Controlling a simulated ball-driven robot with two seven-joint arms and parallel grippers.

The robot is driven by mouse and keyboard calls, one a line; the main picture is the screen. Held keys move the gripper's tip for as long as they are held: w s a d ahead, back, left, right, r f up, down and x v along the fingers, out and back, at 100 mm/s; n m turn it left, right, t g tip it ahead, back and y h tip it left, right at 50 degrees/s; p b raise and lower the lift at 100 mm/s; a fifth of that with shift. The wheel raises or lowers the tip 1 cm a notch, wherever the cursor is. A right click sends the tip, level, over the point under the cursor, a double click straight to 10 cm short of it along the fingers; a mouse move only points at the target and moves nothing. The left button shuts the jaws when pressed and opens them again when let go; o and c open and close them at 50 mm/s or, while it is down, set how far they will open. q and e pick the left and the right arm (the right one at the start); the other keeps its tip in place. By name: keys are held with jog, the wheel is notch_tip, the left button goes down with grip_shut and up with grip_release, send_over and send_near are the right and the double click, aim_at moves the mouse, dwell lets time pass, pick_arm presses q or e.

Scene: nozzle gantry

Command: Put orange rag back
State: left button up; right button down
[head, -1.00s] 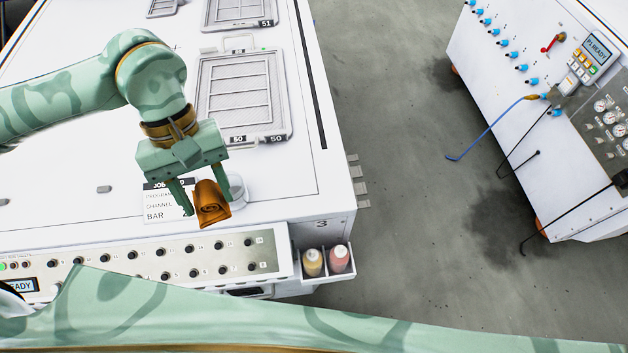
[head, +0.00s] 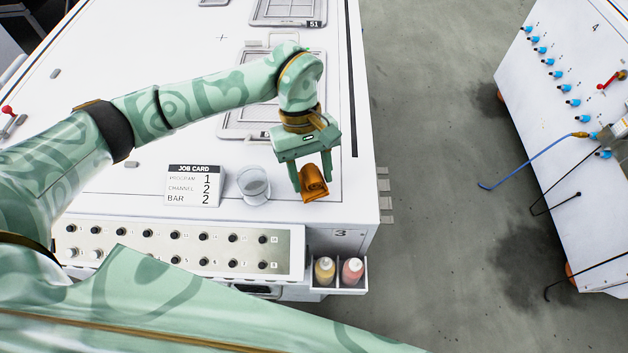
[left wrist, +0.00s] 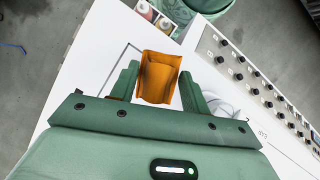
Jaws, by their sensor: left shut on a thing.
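The orange rag (head: 314,186) is rolled up and held between the fingers of my left gripper (head: 312,180), above the right front part of the white machine top (head: 350,205). My left gripper is shut on it. In the left wrist view the rag (left wrist: 158,78) sits between the two green fingers, with the machine top below it. Whether the rag touches the top cannot be told for sure. My right gripper is not in view.
A clear cup (head: 253,186) and the job card (head: 194,185) lie left of the rag. A side holder (head: 340,288) with two bottles hangs on the front below. A knob panel (head: 180,248) runs along the front. A second machine (head: 545,150) stands across the floor at right.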

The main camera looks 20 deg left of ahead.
aim_at(314, 182)
pick_arm(q)
jog(key=shift+w+d+f+b, duration=0.1)
jog(key=shift+f+b, duration=0.05)
jog(key=shift+f, duration=0.8)
jog(key=shift+w+d+f+b, duration=0.1)
jog(key=shift+f+b, duration=0.05)
jog(key=shift+f, duration=0.8)
jog(key=shift+f, duration=0.15)
jog(key=o, duration=0.9)
jog(key=shift+o, duration=0.2)
jog(key=shift+r, duration=0.3)
jog(key=p+v, duration=0.1)
jog(key=v, duration=1)
jog(key=shift+r, duration=0.4)
jog(key=shift+w+a, duration=0.1)
jog(key=shift+a, duration=0.05)
